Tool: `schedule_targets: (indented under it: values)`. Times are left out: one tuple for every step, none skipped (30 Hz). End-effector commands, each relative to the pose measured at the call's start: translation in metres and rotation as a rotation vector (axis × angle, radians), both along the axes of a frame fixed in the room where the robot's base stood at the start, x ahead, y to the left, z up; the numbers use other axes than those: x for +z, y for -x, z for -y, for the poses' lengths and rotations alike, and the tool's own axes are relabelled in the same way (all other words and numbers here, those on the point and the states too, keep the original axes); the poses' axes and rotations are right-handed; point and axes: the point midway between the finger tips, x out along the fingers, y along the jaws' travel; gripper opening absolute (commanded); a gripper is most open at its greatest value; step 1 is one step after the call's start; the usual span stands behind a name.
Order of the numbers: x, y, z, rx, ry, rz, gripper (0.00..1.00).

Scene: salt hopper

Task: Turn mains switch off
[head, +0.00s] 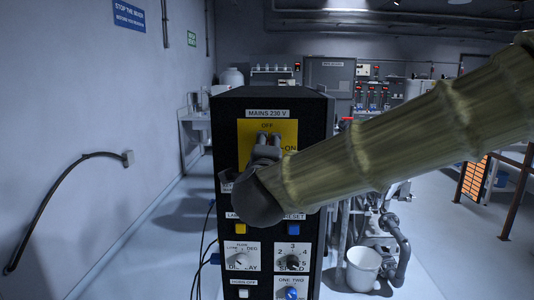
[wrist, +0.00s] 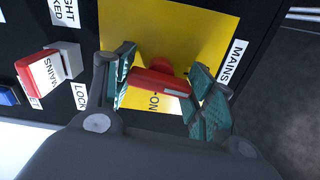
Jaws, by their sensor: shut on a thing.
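The mains switch is on the black cabinet (head: 325,120), on a yellow plate (head: 248,128) under a "MAINS 230 V" label. In the wrist view its red handle (wrist: 158,80) lies between the teal finger pads of my gripper (wrist: 162,88), and the gripper is shut on it. The handle runs roughly across that picture, with the "-ON" mark beside it. In the head view my gripper (head: 266,142) covers the handle, with "OFF" above and "-ON" to the right. The handle's exact pointing direction is partly hidden by the fingers.
Below the switch are a blue reset button (head: 294,217), a yellow button (head: 240,228), a delay knob (head: 241,260) and a speed knob (head: 292,262). In the wrist view a red and white switch (wrist: 48,68) sits to the left. A white bucket (head: 363,268) stands right of the cabinet.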

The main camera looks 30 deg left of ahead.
Motion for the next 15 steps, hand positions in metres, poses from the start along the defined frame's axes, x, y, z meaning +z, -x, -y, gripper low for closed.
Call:
schedule_targets:
  values:
    - [0.0007, -0.0001, 0.0002, -0.001, 0.021, 0.014, 0.31]
    - [0.0008, 0.0000, 0.0001, 0.000, 0.034, 0.022, 0.31]
    - [0.0007, 0.0001, 0.0000, 0.000, 0.048, 0.031, 0.31]
    - [0.0006, 0.0001, 0.0000, 0.000, 0.057, 0.036, 0.31]
    - [0.0005, 0.0001, 0.0000, 0.000, 0.068, 0.042, 0.31]
    - [0.0004, 0.0000, 0.0000, 0.000, 0.079, 0.049, 0.31]
    - [0.0003, 0.0000, -0.0001, 0.000, 0.086, 0.053, 0.31]
    - [0.0003, 0.0000, -0.0001, 0.000, 0.092, 0.056, 0.31]
    - [0.0002, 0.0000, 0.0000, 0.000, 0.100, 0.061, 0.31]
    - [0.0002, 0.0000, 0.0000, -0.001, 0.105, 0.064, 0.31]
    - [0.0002, 0.0000, 0.0000, -0.001, 0.109, 0.067, 0.31]
    - [0.0002, 0.0000, 0.0000, -0.001, 0.113, 0.069, 0.31]
    - [0.0002, -0.0001, 0.0001, -0.001, 0.115, 0.070, 0.31]
    - [0.0001, -0.0001, 0.0001, -0.001, 0.117, 0.071, 0.31]
    - [0.0001, -0.0001, 0.0001, -0.001, 0.119, 0.073, 0.31]
